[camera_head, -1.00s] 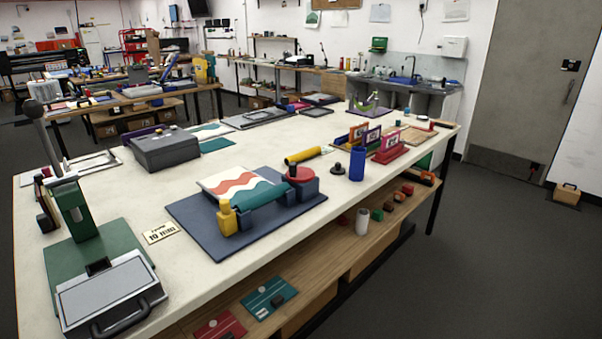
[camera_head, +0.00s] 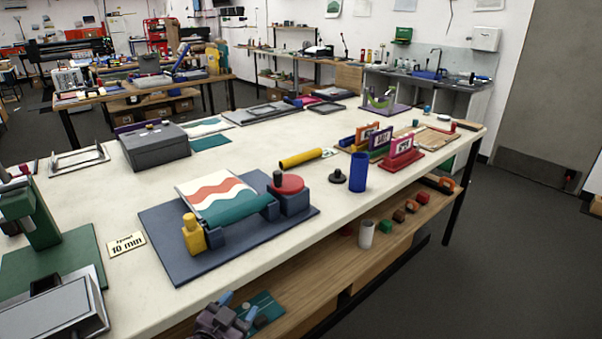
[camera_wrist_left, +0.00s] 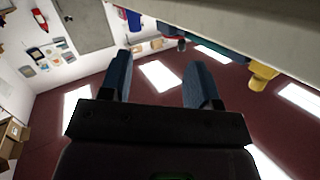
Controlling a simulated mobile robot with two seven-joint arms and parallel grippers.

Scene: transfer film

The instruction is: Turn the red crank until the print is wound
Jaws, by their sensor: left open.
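The red crank (camera_head: 287,184) is a round red disc with a small black knob, on a blue block at the right end of the winding stand. The striped print (camera_head: 215,183), white, red and teal, lies behind and partly over the teal roller (camera_head: 238,207). A yellow post (camera_head: 193,234) stands at the roller's left end. My left gripper (camera_head: 238,306) is open and empty at the bottom of the head view, below and in front of the table edge, apart from the crank. Its two blue fingers (camera_wrist_left: 158,80) stand apart in the left wrist view. My right gripper is not in view.
The dark blue base (camera_head: 175,263) lies on the white table (camera_head: 150,318). A green press (camera_head: 60,270) is at left. A wooden shelf (camera_head: 320,270) runs below the tabletop.

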